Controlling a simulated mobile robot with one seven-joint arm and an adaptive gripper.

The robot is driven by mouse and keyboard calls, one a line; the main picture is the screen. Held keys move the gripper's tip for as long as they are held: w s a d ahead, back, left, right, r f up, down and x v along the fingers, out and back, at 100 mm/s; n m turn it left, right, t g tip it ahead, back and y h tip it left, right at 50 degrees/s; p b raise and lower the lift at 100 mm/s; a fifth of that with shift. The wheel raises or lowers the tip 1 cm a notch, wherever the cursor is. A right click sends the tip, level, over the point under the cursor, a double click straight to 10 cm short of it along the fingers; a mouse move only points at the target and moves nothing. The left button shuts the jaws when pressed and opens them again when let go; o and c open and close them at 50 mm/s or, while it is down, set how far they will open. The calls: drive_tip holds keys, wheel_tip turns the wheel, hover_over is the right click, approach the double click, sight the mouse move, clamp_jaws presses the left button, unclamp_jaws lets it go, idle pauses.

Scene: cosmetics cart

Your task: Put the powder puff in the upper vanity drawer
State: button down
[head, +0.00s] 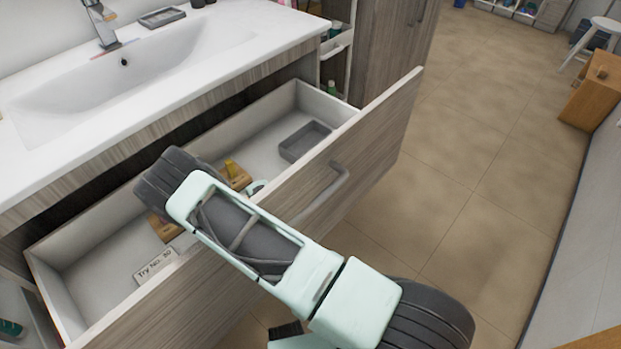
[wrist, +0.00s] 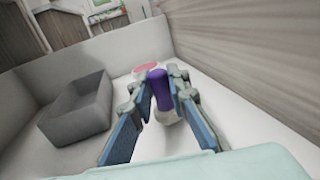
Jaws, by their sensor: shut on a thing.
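The upper vanity drawer (head: 385,125) is pulled open below the white sink top. My arm reaches over its front panel, and the arm hides most of my gripper in the head view. In the wrist view my gripper (wrist: 161,80) is inside the drawer, with its blue fingers shut on the purple handle of what looks like the powder puff (wrist: 158,88). A pale rounded part shows below the handle. The drawer floor (wrist: 60,164) lies beneath it; whether the puff touches the floor I cannot tell.
A grey open box (head: 305,142) sits in the drawer and shows at left in the wrist view (wrist: 75,112). A pink-topped round item (wrist: 146,68) is just behind the handle. A wooden holder (head: 238,178) and a paper label (head: 156,266) lie near my arm.

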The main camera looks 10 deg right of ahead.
drive_tip(key=shift+s+f, duration=0.1)
drive_tip(key=shift+f, duration=0.05)
drive_tip(key=c, duration=1.8)
unclamp_jaws()
drive_tip(key=shift+f, duration=0.1)
drive_tip(key=shift+c, duration=0.2)
drive_tip(key=shift+s+d, duration=0.1)
drive_tip(key=shift+r+p, duration=0.4)
drive_tip(key=shift+p, duration=0.1)
drive_tip(key=v, duration=0.7)
drive_tip(key=shift+a+r, duration=0.25)
drive_tip(key=shift+a, duration=0.1)
drive_tip(key=shift+r+p, duration=0.1)
drive_tip(key=shift+p, duration=0.2)
